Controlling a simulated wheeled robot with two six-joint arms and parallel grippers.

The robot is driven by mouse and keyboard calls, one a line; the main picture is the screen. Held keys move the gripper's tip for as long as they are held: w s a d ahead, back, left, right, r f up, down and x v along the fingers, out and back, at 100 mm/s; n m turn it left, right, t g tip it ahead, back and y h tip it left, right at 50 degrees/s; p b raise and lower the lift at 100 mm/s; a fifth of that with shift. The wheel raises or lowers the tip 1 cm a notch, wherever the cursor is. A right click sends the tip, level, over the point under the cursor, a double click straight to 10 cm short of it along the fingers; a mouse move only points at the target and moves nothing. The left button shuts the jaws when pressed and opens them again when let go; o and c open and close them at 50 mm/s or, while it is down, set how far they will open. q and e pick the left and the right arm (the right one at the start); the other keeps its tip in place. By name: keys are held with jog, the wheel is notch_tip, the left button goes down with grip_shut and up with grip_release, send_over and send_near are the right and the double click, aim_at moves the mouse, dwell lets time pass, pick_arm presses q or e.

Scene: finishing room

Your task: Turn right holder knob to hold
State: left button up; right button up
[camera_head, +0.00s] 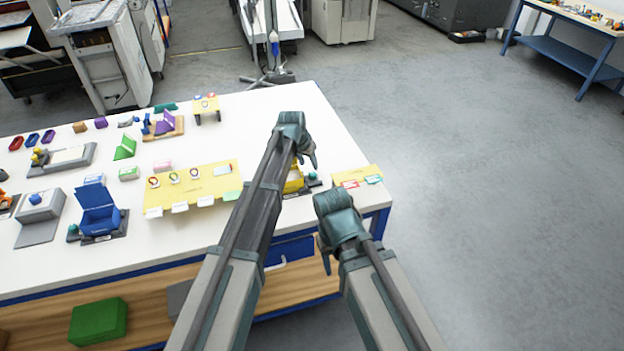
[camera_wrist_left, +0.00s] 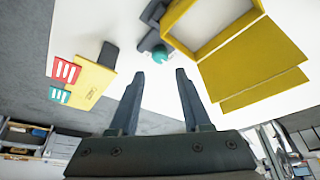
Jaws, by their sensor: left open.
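A teal knob (camera_wrist_left: 160,53) sits on a dark grey base (camera_wrist_left: 152,36) beside an open yellow box (camera_wrist_left: 232,52) in the left wrist view. In the head view the knob (camera_head: 312,176) shows small near the table's right edge, with the yellow box (camera_head: 293,180) partly hidden by my left arm. My left gripper (camera_wrist_left: 157,79) is open and empty, its fingertips pointing towards the knob, which appears just beyond and between them. I see no contact.
A yellow board (camera_head: 190,186) with labels lies to the left. A blue open box (camera_head: 98,212) with its own teal knob stands farther left. The floor (camera_head: 500,220) on the right is clear.

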aim_at(312, 173)
pick_arm(q)
jog(key=b+x, duration=0.6)
jog(key=x, duration=0.1)
jog(key=shift+w+f, duration=0.1)
jog(key=shift+f, duration=0.25)
grip_shut()
